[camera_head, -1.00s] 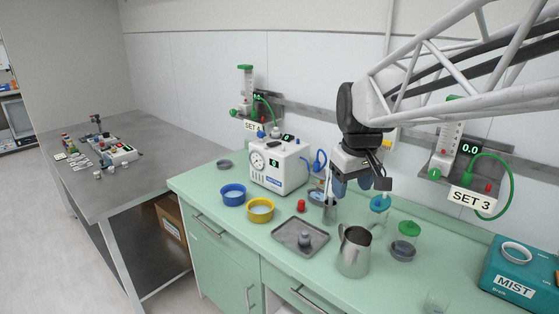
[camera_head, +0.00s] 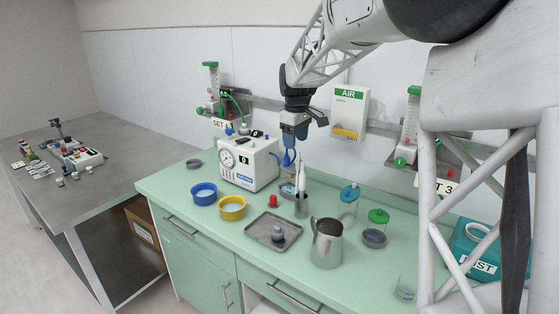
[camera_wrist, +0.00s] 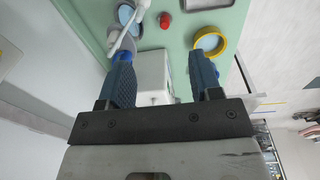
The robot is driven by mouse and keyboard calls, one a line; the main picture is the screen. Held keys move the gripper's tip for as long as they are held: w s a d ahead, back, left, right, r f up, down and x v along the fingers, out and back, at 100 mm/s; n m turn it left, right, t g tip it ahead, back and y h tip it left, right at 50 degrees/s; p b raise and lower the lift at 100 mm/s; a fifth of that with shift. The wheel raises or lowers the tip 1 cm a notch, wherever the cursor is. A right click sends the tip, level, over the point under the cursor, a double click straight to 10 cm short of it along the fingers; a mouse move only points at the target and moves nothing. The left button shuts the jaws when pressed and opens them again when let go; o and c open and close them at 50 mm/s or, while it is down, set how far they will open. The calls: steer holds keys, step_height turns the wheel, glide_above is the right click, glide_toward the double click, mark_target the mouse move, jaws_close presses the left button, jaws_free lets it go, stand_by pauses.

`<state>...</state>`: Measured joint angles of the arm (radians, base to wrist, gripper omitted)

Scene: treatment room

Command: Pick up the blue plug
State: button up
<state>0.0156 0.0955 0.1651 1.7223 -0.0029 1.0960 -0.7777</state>
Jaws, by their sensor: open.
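A blue looped hose or lead (camera_head: 288,159) shows at the right side of the white machine (camera_head: 240,170) with the dial. Which part of it is the blue plug I cannot tell at this size. In the wrist view a small blue piece (camera_wrist: 122,56) shows just beyond my left-hand finger, partly hidden by it; it may be the plug. My gripper (camera_head: 294,141) is open, points down and is above the loop by the machine. In the wrist view, nothing is seen held between the fingers of my gripper (camera_wrist: 165,86).
A metal cup (camera_head: 301,207) with upright white sticks stands close to the loop. A red cap (camera_head: 272,201), a grey tray (camera_head: 259,232), a metal jug (camera_head: 326,245) and blue (camera_head: 204,197) and yellow (camera_head: 232,213) bowls stand on the green counter. The wall rail is behind.

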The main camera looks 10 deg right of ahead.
mark_target(286, 157)
steer(key=w+f+n, duration=0.1)
steer(key=w+f, duration=0.1)
steer(key=w, duration=0.3)
steer(key=w+f+n, duration=0.1)
steer(key=w+f, duration=0.2)
steer(key=w, duration=0.2)
steer(key=w+f+n, duration=0.1)
steer(key=w+f, duration=0.1)
steer(key=w, duration=0.4)
steer(key=shift+w+d+f+g, duration=0.1)
steer(key=shift+d+f+g, duration=0.15)
steer(key=shift+f+g, duration=0.15)
steer(key=shift+f, duration=0.1)
steer(key=shift+f, duration=1.2)
steer(key=shift+f, duration=0.1)
steer(key=shift+f, duration=2.5)
steer(key=shift+c, duration=0.4)
steer(key=c, duration=0.9)
